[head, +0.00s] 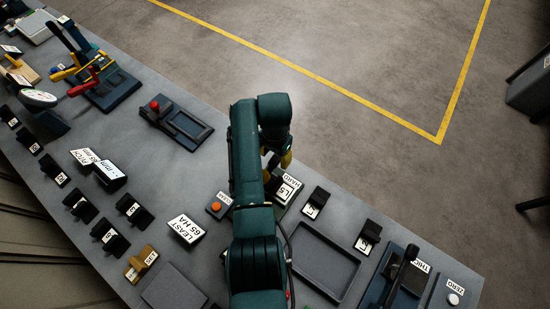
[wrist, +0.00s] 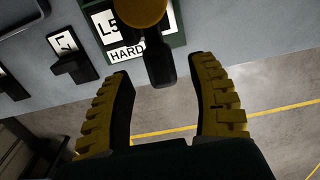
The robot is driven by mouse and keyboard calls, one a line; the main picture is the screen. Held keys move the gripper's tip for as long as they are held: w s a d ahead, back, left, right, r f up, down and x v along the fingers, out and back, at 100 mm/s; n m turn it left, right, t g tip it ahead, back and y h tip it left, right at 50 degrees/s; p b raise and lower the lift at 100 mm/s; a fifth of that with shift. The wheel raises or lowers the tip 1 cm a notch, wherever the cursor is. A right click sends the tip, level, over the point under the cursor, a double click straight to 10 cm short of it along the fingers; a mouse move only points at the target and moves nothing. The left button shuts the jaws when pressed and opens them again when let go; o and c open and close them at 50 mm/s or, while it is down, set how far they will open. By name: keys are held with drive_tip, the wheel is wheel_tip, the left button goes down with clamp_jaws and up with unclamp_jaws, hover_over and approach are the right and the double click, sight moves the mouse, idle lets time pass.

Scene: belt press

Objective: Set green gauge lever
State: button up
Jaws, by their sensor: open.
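The green-framed gauge (wrist: 178,40) shows at the top of the wrist view, with white labels reading "L5" and "HARD". A yellow-gold round knob (wrist: 140,10) and a dark stubby post (wrist: 159,64) show in front of it. I cannot tell how the knob and post join. In the head view the gauge's HARD label (head: 290,188) shows beside my arm, which hides part of the gauge. My gripper (wrist: 162,66) is open, with ribbed yellow fingers on either side of the dark post's lower end. I see no clear contact. In the head view, my gripper (head: 279,164) is partly hidden.
Black label stands (head: 316,202) and an empty dark tray (head: 325,262) lie right of the gauge. An orange button (head: 216,206) and a LEAST 65 HA sign (head: 186,228) are to its left. A THICK gauge (head: 402,270) stands further right. Open floor (head: 330,130) lies beyond the bench.

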wheel_tip(320, 180, down, 2)
drive_tip(key=shift+f, duration=0.1)
clamp_jaws()
idle(0.4)
